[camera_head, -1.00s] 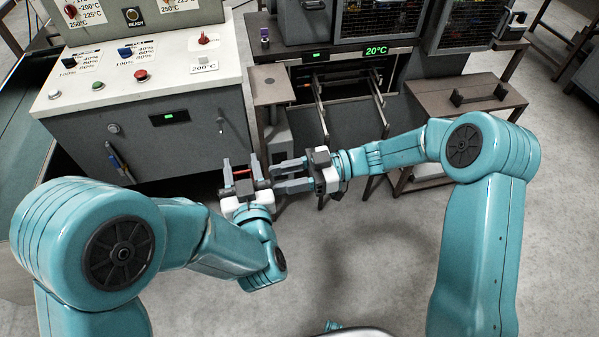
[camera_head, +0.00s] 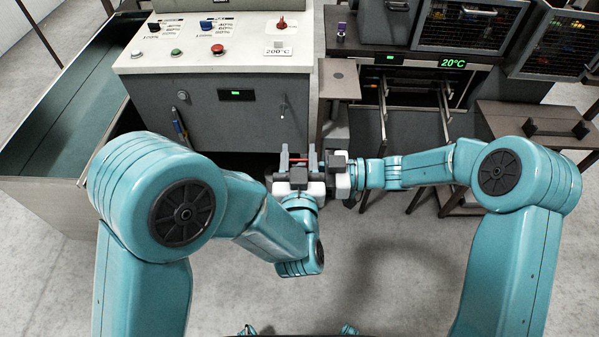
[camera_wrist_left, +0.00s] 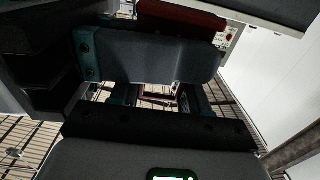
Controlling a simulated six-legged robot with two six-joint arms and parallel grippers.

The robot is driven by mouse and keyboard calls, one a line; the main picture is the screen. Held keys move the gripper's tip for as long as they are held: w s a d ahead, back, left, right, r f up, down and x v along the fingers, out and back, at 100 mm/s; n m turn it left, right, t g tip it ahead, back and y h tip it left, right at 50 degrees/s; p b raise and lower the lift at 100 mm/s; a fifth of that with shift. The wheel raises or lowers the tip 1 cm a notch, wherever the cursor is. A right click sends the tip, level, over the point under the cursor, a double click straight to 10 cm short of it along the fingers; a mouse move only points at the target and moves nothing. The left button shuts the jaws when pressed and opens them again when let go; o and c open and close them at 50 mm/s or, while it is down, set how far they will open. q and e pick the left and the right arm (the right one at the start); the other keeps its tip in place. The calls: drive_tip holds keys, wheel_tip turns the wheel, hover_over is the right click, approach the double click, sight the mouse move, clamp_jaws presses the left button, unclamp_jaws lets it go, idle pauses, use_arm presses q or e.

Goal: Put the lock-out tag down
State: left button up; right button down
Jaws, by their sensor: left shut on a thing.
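My left gripper (camera_head: 298,153) points up toward the grey cabinet, low in front of it. It is shut on a small red piece, which I take to be the lock-out tag (camera_head: 299,160); only a thin red strip shows between the fingers. In the left wrist view a dark red piece (camera_wrist_left: 185,15) shows at the top, beyond a grey finger. My right gripper (camera_head: 338,172) comes in from the right, side by side with the left one. They overlap in the picture, and its fingers are mostly hidden.
The control console (camera_head: 215,62) has knobs, buttons and a 200°C plate (camera_head: 279,51) on top. A small brown stand (camera_head: 338,80) is right of it. A machine showing 20°C (camera_head: 453,63) and a brown table (camera_head: 545,120) are further right. A conveyor (camera_head: 65,110) is at left.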

use_arm(q)
drive_tip(key=o, duration=1.3)
drive_tip(key=shift+o, duration=0.2)
drive_tip(key=shift+r, duration=0.1)
